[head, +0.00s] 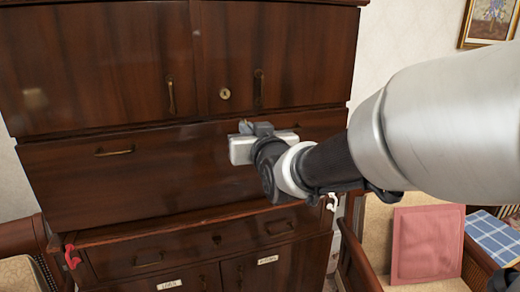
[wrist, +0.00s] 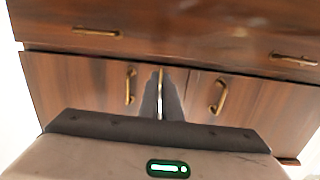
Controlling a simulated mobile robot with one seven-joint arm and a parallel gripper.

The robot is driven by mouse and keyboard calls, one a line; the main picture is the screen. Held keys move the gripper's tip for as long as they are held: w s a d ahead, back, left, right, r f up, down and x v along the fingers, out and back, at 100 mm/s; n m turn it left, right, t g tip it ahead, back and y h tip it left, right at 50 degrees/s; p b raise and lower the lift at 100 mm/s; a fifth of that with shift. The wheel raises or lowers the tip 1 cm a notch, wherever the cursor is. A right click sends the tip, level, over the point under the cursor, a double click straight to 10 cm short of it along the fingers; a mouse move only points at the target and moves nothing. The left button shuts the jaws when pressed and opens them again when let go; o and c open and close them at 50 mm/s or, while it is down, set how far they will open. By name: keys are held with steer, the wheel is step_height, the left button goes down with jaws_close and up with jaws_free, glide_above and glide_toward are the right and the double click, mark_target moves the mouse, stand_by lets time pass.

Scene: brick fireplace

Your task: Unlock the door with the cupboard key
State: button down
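The dark wooden cupboard (head: 100,75) fills the left and middle of the head view. Its upper right door (head: 300,50) is closed and has a round brass lock (head: 224,93) near its left edge. My gripper (head: 244,126) is in front of the cupboard, just below and right of the lock in the picture; its fingers are mostly hidden in the head view. In the wrist view, the grey fingers (wrist: 162,97) are close together around a thin brass piece, which looks like the key (wrist: 161,82). The key's far end is hard to make out.
A lower cabinet section (head: 150,255) with drawers and white-labelled doors (head: 268,260) juts forward below. A red item (head: 72,257) hangs at its left corner. Chairs stand on both sides, the right one with a pink cushion (head: 427,243). Brass handles (head: 171,96) stick out from the doors.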

step_height(320, 180, up, 6)
steer(key=s+a+p, duration=0.1)
steer(key=s, duration=0.1)
steer(key=shift+a+n+y+p, duration=0.35)
steer(key=shift+a+n+y, duration=0.05)
steer(key=shift+b, duration=0.5)
steer(key=shift+r+b+x, duration=0.1)
steer(key=shift+b+x, duration=0.25)
steer(key=shift+x, duration=0.8)
steer(key=shift+r+b+x, duration=0.15)
steer(key=shift+b+x, duration=0.15)
steer(key=shift+x, duration=0.9)
steer(key=shift+b, duration=1.2)
steer(key=shift+b+x, duration=0.35)
steer(key=shift+x, duration=1.15)
